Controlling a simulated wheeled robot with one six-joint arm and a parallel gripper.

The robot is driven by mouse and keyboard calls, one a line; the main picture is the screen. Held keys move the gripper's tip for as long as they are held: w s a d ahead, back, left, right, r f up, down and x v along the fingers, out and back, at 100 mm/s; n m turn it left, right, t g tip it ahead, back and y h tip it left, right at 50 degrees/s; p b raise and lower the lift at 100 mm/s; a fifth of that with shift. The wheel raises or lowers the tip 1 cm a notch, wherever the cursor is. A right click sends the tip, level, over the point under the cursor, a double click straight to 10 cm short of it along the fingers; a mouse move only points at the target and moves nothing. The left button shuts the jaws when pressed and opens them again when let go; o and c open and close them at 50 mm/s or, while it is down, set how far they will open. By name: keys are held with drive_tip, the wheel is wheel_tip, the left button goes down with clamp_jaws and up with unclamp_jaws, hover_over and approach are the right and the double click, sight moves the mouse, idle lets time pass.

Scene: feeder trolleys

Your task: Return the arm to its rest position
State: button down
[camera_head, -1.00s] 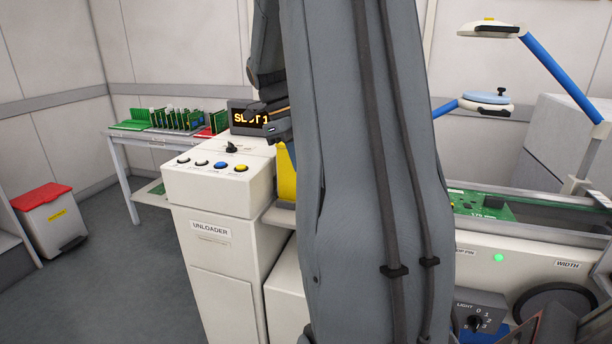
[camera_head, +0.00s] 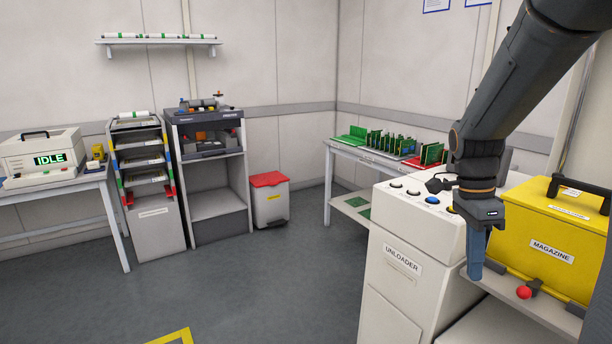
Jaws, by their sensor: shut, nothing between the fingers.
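My arm (camera_head: 530,95) comes in from the upper right and hangs down in front of the unloader. My gripper (camera_head: 473,275) is at its lower end, pointing down, shut and empty. It is in front of the unloader cabinet's right edge and left of the yellow magazine box. From this view I cannot tell whether it touches either one.
The white unloader cabinet (camera_head: 395,290) has a row of buttons on top. The yellow magazine (camera_head: 550,238) with a black handle stands at right. A table (camera_head: 345,152) holds green boards. A red-lidded bin (camera_head: 270,205) stands behind open grey floor (camera_head: 260,285).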

drive_tip(key=s+a+f+n+t, duration=0.1)
drive_tip(key=s+a+f+n, duration=0.3)
drive_tip(key=a+n, duration=0.4)
drive_tip(key=s+a+f+n+t+y, duration=0.1)
drive_tip(key=s+a+f+n, duration=0.2)
drive_tip(key=a+n, duration=0.6)
drive_tip(key=shift+s+a+f+n, duration=0.35)
drive_tip(key=shift+s+n, duration=0.6)
drive_tip(key=shift+n, duration=0.65)
